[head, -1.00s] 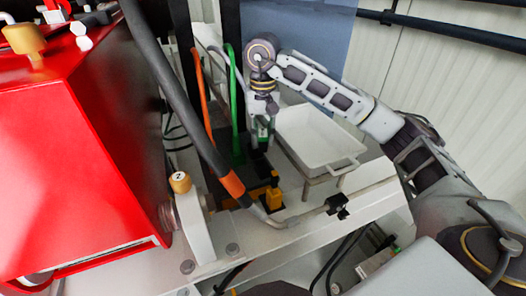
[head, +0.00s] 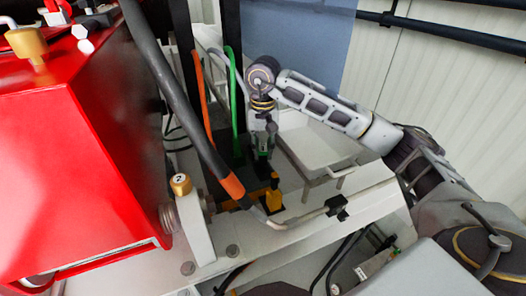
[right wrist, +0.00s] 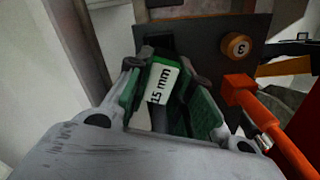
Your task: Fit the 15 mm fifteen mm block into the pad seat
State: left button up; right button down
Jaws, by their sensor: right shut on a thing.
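My right gripper (head: 263,150) points down between the green hose and the white tray in the head view. In the right wrist view, my right gripper (right wrist: 172,66) has its green-padded fingers shut on the 15 mm block (right wrist: 163,85), a green block with a white "15 mm" label. A dark plate (right wrist: 205,42) with an orange knob marked 3 stands just beyond the fingertips. In the head view a yellow and black fixture (head: 268,198) is just below the gripper. I cannot tell for certain which part is the pad seat. My left gripper is not in view.
A red pump housing (head: 75,150) fills the left. A thick black hose with an orange band (head: 233,186) crosses in front of the work area. The white tray (head: 335,168) stands close right of the gripper. Orange and green hoses (head: 233,105) rise behind.

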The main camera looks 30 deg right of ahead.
aim_at(263, 146)
jog(key=shift+f, duration=0.8)
jog(key=shift+f+b, duration=0.4)
jog(key=shift+f, duration=0.05)
jog(key=c, duration=1.3)
grip_release()
jog(key=shift+o, duration=0.2)
jog(key=shift+r, duration=0.2)
jog(key=shift+r+p, duration=0.35)
jog(key=shift+p, duration=0.25)
notch_tip(263, 146, up, 4)
jog(key=shift+r+b, duration=0.25)
jog(key=shift+b, duration=0.35)
jog(key=shift+r+p, duration=0.4)
jog(key=shift+r, duration=3.25)
